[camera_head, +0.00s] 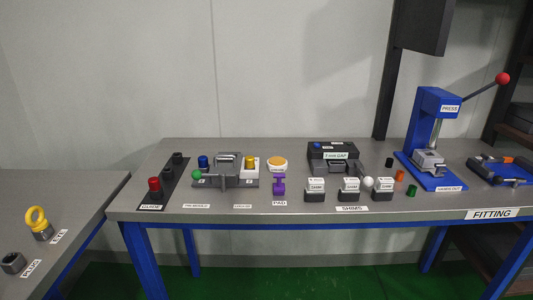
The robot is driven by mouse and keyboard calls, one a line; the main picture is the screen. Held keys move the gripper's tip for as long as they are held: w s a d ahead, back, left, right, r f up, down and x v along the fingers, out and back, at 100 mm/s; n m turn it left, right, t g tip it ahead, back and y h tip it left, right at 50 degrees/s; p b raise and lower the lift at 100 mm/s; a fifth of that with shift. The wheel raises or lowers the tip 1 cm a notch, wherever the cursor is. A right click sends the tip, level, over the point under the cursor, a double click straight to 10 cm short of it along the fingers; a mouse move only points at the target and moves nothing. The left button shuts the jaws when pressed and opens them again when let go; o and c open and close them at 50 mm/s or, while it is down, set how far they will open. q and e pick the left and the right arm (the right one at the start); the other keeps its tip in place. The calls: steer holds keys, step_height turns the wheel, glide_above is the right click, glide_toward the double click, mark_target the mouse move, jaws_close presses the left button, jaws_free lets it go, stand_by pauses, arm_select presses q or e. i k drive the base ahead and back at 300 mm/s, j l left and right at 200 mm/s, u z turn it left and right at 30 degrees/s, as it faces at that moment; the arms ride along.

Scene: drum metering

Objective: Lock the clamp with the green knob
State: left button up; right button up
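The green knob (197,175) is a small ball at the front left of a grey clamping fixture (228,167) on the bench. A blue knob (203,162) stands just behind it, and a yellow-topped white piece (250,164) is at the fixture's right end. The clamp's lever is too small to make out, so I cannot tell whether it is locked. Neither of my grippers is in view.
A black strip with a red button (154,184) is left of the fixture. A purple piece (279,186), orange disc (277,161) and black gauge box (333,152) are to its right. A blue press (431,120) stands farther right.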

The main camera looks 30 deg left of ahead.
mark_target(197, 174)
steer(key=u, duration=1.3)
